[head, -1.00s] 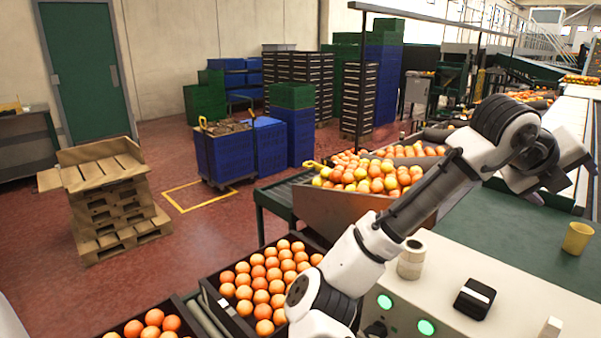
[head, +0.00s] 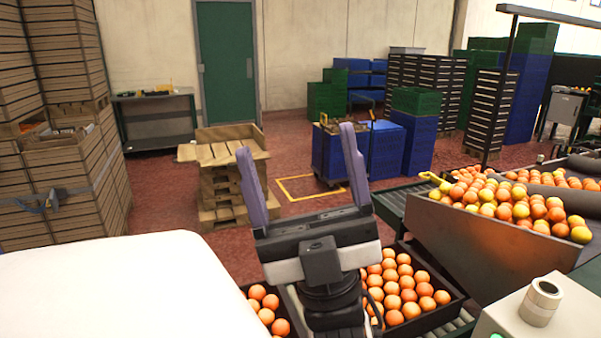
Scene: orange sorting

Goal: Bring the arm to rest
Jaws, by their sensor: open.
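My gripper (head: 303,170) is in the middle of the head view, its two purple-grey fingers pointing up and spread wide apart. It is open, with nothing between the fingers. It is in front of a dark crate (head: 455,300) of oranges and hides part of it. The rest of my arm below the wrist is mostly out of the frame.
A sloped metal bin (head: 480,245) heaped with oranges stands at the right. A control box (head: 540,325) with a roll (head: 541,302) on it is at the lower right.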

